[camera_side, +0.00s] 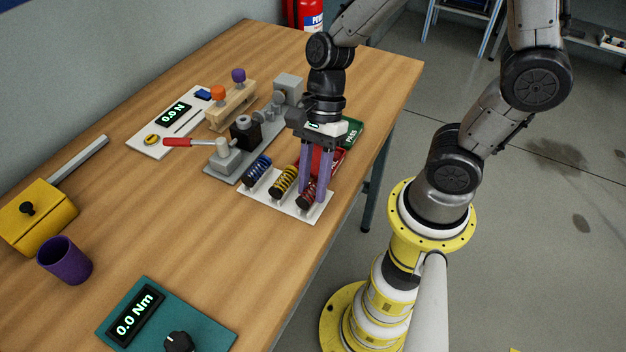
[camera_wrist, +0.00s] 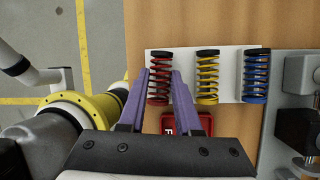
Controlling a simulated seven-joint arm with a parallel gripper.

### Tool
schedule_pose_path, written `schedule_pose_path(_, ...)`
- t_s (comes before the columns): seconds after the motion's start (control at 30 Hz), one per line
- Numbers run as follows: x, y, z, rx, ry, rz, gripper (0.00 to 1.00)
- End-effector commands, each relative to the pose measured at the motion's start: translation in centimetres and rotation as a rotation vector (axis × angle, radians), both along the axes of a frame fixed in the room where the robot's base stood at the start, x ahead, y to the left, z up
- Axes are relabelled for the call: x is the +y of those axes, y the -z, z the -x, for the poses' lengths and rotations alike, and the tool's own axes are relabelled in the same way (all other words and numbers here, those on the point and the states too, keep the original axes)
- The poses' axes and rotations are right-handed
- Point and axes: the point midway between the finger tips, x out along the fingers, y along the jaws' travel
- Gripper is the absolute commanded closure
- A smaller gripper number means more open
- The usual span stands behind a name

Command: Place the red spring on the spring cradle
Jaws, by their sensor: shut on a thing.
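The red spring (camera_side: 307,194) lies at the right end of a white rack, and in the wrist view the red spring (camera_wrist: 159,84) shows between my fingers. My gripper (camera_side: 313,197) points down with its purple fingers on either side of the spring and is shut on it. The spring appears to be still at its rack place; any gap beneath it is hidden. A grey test fixture (camera_side: 222,171), with a red-handled block and a black block, stands behind the rack to the left. I cannot tell which part of it is the spring cradle.
The white rack (camera_side: 253,201) also holds a yellow spring (camera_side: 283,181) and a blue spring (camera_side: 257,170). A red tray (camera_side: 332,160) and a green tray (camera_side: 353,131) sit close behind my gripper. The wooden table's (camera_side: 175,240) middle left is clear.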

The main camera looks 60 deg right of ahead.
Motion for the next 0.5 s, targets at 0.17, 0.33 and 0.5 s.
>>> schedule_pose_path(0.17,0.00,0.30,-0.01,0.000,0.001,0.000,1.00)
schedule_pose_path(0.33,-0.02,0.79,0.00,0.000,0.000,0.001,1.00)
schedule_pose_path(0.5,-0.02,0.73,0.00,0.000,0.000,0.000,0.38)
